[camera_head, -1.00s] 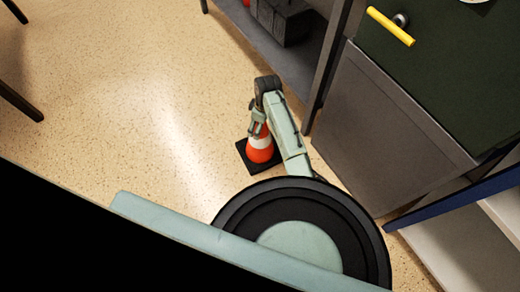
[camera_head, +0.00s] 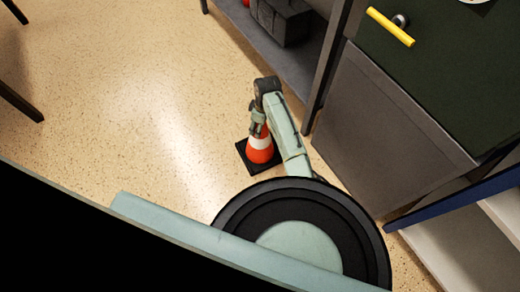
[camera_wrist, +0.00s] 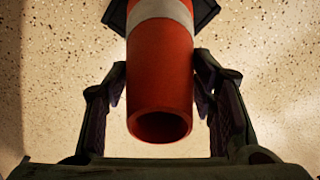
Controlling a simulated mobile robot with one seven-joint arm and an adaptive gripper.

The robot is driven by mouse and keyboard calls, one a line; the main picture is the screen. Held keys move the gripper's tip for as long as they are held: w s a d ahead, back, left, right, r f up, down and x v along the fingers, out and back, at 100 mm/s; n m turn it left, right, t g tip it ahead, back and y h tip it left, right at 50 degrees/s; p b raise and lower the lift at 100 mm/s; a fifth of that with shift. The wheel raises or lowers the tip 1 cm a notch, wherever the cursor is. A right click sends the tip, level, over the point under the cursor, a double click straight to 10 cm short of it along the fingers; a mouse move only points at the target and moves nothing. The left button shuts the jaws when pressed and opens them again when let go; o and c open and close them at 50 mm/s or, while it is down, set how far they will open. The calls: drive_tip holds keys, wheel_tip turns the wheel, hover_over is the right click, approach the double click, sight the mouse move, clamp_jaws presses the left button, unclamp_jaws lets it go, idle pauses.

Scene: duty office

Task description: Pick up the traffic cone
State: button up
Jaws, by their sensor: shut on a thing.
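The traffic cone (camera_head: 259,152) is orange with a white band and a black square base. In the head view it stands upright on the speckled floor, below my arm's end. My gripper (camera_head: 258,128) is at the cone's top, which it partly hides. In the wrist view the cone (camera_wrist: 160,75) points its open orange tip toward the camera, and a corner of its black base shows behind. The fingers of my gripper (camera_wrist: 160,90) lie on both sides of the orange upper part, shut on it.
A dark cabinet (camera_head: 385,120) stands right of the cone. A yellow-handled thing (camera_head: 391,26) lies on its dark top. A grey low shelf with a dark box (camera_head: 284,22) is at the upper middle. Dark legs (camera_head: 18,102) show at the left edge. The floor (camera_head: 120,100) to the left is clear.

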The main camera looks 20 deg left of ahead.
clamp_jaws()
drive_tip(key=shift+w+r, duration=0.1)
drive_tip(key=shift+r, duration=0.1)
idle(0.3)
